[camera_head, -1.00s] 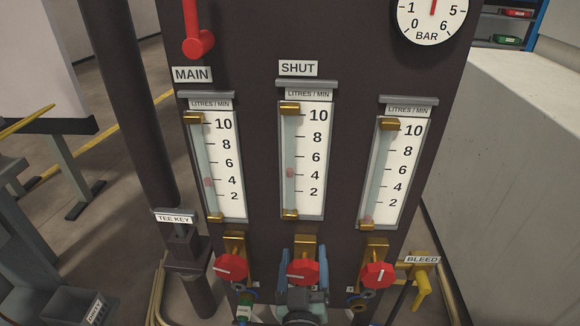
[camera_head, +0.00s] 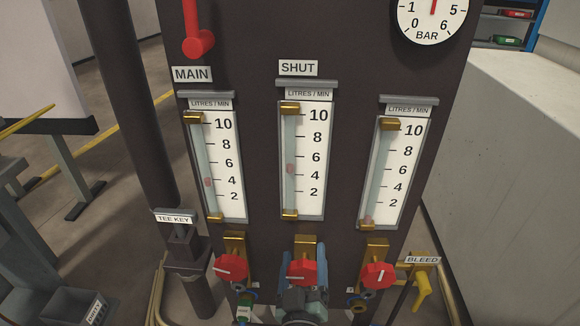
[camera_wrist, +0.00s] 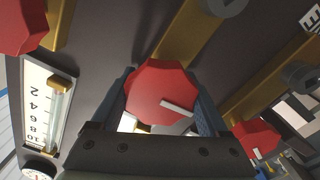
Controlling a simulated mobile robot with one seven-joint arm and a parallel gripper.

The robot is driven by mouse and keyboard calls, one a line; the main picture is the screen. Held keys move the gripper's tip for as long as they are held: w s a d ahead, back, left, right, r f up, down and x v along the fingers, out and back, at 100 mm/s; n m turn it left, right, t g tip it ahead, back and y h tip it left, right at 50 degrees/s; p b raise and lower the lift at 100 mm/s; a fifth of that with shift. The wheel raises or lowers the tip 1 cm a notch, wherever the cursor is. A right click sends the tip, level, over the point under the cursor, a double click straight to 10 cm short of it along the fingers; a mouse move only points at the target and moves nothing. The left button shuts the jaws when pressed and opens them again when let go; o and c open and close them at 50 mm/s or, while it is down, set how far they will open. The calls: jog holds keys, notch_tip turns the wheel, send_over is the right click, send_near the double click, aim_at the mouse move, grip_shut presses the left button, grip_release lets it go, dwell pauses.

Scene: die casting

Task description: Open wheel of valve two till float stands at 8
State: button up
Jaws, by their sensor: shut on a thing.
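The middle red wheel (camera_head: 302,272), under the middle gauge, is held between the fingers of my gripper (camera_head: 304,266). The wrist view shows this red wheel (camera_wrist: 160,92) with its white mark, one finger of my gripper (camera_wrist: 166,98) on either side. The middle gauge (camera_head: 317,150) has a pale red float (camera_head: 290,169) a little above the 4 line and below 6. My gripper hides the fitting under the wheel.
The left wheel (camera_head: 231,268) and right wheel (camera_head: 378,275) stand close on either side. The left float (camera_head: 208,181) is near 4; the right float (camera_head: 368,221) is at the bottom. A yellow bleed lever (camera_head: 422,287) is at right.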

dwell(0.6)
jog(key=shift+o, duration=0.2)
jog(key=shift+n, duration=0.8)
jog(key=shift+a, duration=0.1)
jog(key=shift+a+r, duration=0.1)
jog(key=shift+r, duration=0.05)
jog(key=shift+n+p, duration=0.35)
jog(key=shift+n, duration=0.45)
jog(key=o, duration=1.4)
jog(key=shift+a+r, duration=0.1)
